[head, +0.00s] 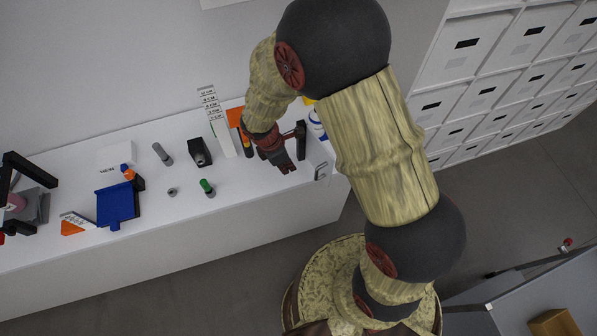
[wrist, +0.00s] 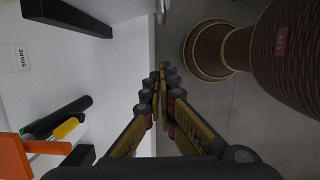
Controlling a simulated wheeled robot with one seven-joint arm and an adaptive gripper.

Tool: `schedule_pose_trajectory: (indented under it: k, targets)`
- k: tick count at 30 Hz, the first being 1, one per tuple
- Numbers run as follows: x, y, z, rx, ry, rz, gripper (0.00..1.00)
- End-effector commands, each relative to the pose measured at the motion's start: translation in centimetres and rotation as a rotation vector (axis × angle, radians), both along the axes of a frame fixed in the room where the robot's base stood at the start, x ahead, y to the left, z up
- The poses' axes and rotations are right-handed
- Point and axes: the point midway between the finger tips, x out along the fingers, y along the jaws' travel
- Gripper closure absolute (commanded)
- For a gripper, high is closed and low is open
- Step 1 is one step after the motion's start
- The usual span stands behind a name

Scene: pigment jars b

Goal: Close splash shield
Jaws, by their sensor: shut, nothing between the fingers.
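My gripper (head: 285,167) is shut and empty, over the right part of the white table near its front edge. In the wrist view its fingers (wrist: 162,85) meet over the table edge and the floor. No part is clearly marked as the splash shield. A dark frame with a grey panel (head: 33,205) stands at the far left, far from my gripper; I cannot tell whether it is the shield. A small grey handle-like bracket (head: 321,172) is at the table's right end, just right of my gripper. A black upright bar (head: 301,140) is close beside the gripper.
On the white table (head: 240,193) are a blue tray-like object (head: 117,204), a green-topped jar (head: 207,188), a grey cylinder (head: 162,153) and a black holder (head: 200,152). An orange piece (wrist: 14,157) and a SPARE label (wrist: 22,58) show in the wrist view. White drawers (head: 465,65) stand right.

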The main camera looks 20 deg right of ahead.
Motion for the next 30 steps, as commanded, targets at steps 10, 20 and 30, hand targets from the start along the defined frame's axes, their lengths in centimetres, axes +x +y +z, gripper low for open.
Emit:
schedule_pose_trajectory:
  k: [10, 20, 30]
  targets:
    - [-0.1, -1.5, -5.8, -0.001, 0.005, -0.004, 1.00]
    - [0.1, -4.5, -9.1, 0.001, 0.001, -0.008, 1.00]
    - [0.1, -6.3, -9.2, 0.001, 0.000, -0.005, 1.00]
